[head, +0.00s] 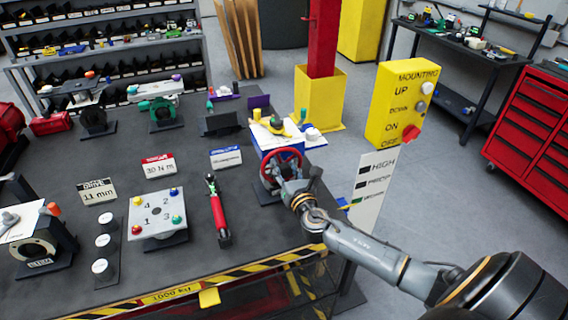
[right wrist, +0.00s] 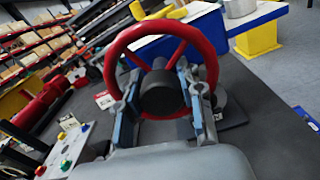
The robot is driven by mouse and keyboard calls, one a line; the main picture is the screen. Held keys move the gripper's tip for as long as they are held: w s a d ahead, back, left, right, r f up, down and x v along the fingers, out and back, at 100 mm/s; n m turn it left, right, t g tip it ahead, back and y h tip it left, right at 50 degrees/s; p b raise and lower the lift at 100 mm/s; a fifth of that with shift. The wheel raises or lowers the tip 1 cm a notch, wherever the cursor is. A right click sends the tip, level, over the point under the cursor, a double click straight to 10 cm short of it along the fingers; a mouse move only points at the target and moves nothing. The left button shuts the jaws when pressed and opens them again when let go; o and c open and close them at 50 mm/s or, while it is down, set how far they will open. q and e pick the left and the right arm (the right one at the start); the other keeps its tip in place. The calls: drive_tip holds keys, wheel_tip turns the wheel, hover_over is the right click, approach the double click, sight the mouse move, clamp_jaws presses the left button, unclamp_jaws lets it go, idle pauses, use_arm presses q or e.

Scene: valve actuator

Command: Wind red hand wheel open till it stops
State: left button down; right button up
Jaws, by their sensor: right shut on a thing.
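The red hand wheel (head: 281,166) stands upright on the valve actuator near the right end of the dark table. My right gripper (head: 279,183) reaches it from the front right. In the right wrist view the hand wheel (right wrist: 121,50) fills the upper middle, with its red rim, spokes and dark round hub (right wrist: 162,92). My right gripper (right wrist: 163,100) has one finger on each side of the hub and is shut on the wheel's middle. The exact contact of the fingertips is partly hidden. My left gripper is not in view.
A red-handled tool (head: 218,210) and a white numbered plate (head: 157,214) lie left of the wheel. A yellow control box (head: 398,103) and a HIGH sign panel (head: 371,190) stand to the right. The table's front edge has a striped strip.

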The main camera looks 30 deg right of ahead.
drive_tip(key=shift+n+p, duration=0.35)
drive_tip(key=shift+n, duration=0.75)
drive_tip(key=o, duration=0.9)
drive_tip(key=v, duration=1.2)
drive_tip(key=shift+f, duration=0.1)
